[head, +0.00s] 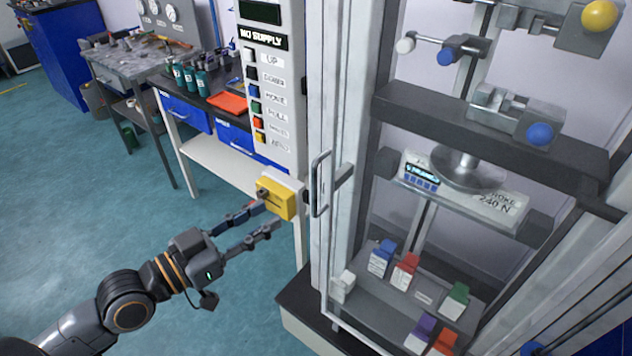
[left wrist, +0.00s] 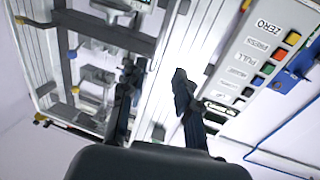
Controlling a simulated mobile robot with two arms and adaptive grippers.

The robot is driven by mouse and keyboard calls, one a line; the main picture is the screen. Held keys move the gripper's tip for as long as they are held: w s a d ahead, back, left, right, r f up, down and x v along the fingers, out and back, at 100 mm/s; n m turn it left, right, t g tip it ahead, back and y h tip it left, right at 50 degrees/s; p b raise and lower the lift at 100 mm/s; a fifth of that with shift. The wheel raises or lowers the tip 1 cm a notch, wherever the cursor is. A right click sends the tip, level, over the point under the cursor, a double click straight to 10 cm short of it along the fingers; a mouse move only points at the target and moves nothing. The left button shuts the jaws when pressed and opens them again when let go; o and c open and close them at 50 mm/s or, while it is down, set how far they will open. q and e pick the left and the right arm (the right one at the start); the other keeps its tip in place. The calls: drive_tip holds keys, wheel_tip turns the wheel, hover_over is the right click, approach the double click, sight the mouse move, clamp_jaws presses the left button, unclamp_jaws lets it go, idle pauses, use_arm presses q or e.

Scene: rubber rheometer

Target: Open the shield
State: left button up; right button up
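The shield (head: 340,262) is a clear panel in a pale metal frame on the front of the test machine, and it looks closed. Its upright metal handle (head: 320,185) is on the frame's left side. My left gripper (head: 266,218) is left of the handle and lower in the head view, apart from it. Its two fingers are spread with nothing between them. In the left wrist view the spread fingers (left wrist: 156,78) show against the machine's pale frame; I cannot make out the handle there. My right gripper is not in view.
A control panel (head: 264,75) with several coloured buttons stands left of the shield. A yellow box (head: 277,198) is below it, close to my left fingertips. Several small coloured boxes (head: 405,271) stand inside the machine. A workbench (head: 190,145) is behind; open floor (head: 60,180) lies left.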

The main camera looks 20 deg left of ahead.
use_arm(q)
drive_tip(key=p, duration=0.4)
hover_over(315, 212)
drive_tip(key=shift+w+a+p, duration=0.1)
drive_tip(key=shift+w+p, duration=0.2)
drive_tip(key=shift+w, duration=0.05)
clamp_jaws()
